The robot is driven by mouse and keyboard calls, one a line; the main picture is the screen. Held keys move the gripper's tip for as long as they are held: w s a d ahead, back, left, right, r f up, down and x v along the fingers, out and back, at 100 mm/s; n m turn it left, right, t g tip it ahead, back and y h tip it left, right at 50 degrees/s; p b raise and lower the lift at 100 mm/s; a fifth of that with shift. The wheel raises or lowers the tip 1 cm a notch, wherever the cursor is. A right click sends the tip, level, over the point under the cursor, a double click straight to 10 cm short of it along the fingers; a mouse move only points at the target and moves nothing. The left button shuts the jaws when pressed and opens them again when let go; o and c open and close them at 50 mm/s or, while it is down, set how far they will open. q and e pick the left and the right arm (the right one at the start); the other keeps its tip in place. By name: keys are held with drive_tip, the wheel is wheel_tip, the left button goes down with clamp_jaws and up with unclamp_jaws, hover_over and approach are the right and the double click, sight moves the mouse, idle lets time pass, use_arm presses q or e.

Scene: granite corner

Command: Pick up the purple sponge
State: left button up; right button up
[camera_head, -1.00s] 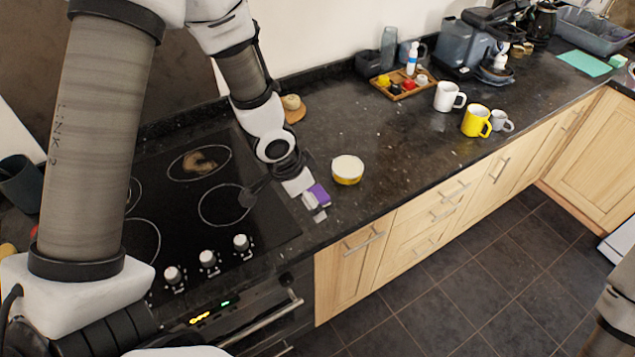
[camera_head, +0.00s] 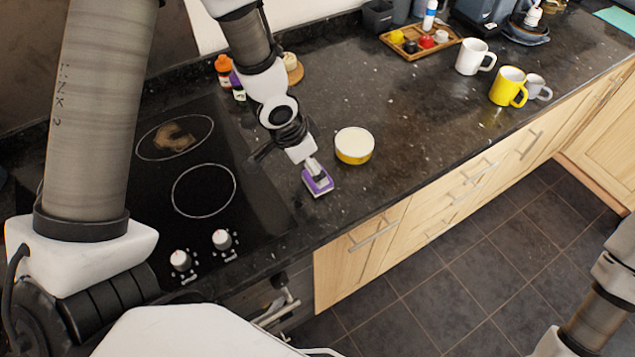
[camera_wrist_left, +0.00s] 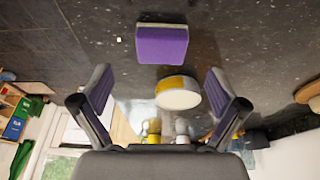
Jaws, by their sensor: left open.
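The purple sponge (camera_head: 322,187) lies on the dark counter near the front edge, just right of the hob. It also shows in the left wrist view (camera_wrist_left: 162,46), where it is a purple block with a paler far layer. My left gripper (camera_head: 313,168) is over the sponge in the head view and hides part of it. In the left wrist view the fingers (camera_wrist_left: 158,75) are wide apart and empty, with the sponge ahead of the tips and roughly centred. Whether the fingers touch it, I cannot tell. My right gripper is out of view.
The hob (camera_head: 205,190) is at left. A white mug (camera_head: 474,57), yellow mug (camera_head: 509,87) and wooden tray (camera_head: 420,42) stand further back. Counter between is clear.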

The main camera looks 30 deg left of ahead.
use_arm(q)
drive_tip(key=x, duration=0.5)
drive_tip(key=shift+w+f, duration=0.1)
drive_tip(key=shift+f, duration=0.25)
drive_tip(key=shift+w+f, duration=0.1)
drive_tip(key=shift+w, duration=0.1)
drive_tip(key=shift+s, duration=0.2)
drive_tip(key=c, duration=0.9)
drive_tip(key=shift+c, duration=0.5)
